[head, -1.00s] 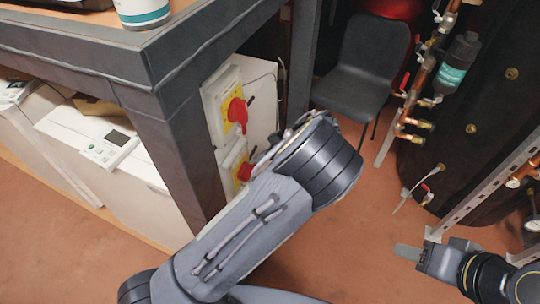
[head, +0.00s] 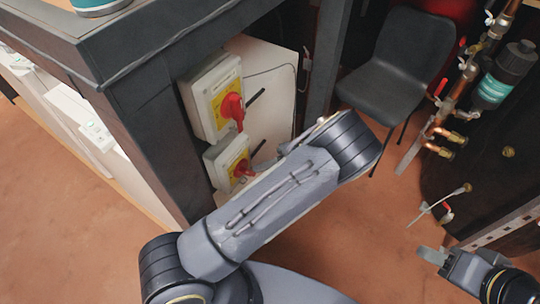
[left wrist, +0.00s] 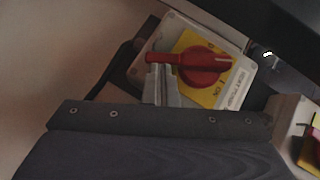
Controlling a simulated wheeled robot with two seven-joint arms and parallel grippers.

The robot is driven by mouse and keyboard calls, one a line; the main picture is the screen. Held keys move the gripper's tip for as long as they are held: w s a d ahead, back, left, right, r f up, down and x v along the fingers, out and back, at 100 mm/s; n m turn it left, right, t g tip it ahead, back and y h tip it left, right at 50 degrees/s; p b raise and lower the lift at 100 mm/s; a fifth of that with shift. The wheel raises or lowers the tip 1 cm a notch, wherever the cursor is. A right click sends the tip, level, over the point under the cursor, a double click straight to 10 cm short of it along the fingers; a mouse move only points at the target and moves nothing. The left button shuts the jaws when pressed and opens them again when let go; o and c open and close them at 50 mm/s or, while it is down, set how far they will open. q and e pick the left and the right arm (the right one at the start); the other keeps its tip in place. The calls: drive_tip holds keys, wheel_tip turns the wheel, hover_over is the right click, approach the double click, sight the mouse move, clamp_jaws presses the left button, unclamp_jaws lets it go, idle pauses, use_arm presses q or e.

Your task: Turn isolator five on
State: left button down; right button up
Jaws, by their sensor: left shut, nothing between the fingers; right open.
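Two isolators, grey boxes with yellow plates and red handles, sit one above the other beside a dark bench leg in the head view: an upper isolator (head: 207,99) and a lower isolator (head: 218,164). I cannot read which is number five. The left wrist view shows one isolator (left wrist: 233,66) close up, its red handle (left wrist: 190,65) lying sideways across the yellow plate. My left gripper (left wrist: 162,88) is shut and empty, its fingertips at the left end of that handle; contact is unclear. My right gripper (head: 432,256) is open, at lower right.
A dark chair (head: 398,65) stands behind the bench. Copper pipes (head: 470,70) and a dark tank are at right. White units (head: 95,130) stand under the bench at left. Part of another isolator (left wrist: 312,150) shows at the wrist view's right edge. Brown floor is open at lower left.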

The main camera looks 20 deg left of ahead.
use_arm(q)
drive_tip(key=shift+s+a+f+b, duration=0.15)
drive_tip(key=shift+s+f+b, duration=0.65)
drive_tip(key=shift+f, duration=0.05)
use_arm(e)
drive_tip(key=shift+w+a+f, duration=0.1)
drive_tip(key=shift+f, duration=0.75)
use_arm(q)
drive_tip(key=shift+s, duration=0.1)
use_arm(e)
drive_tip(key=shift+f, duration=0.1)
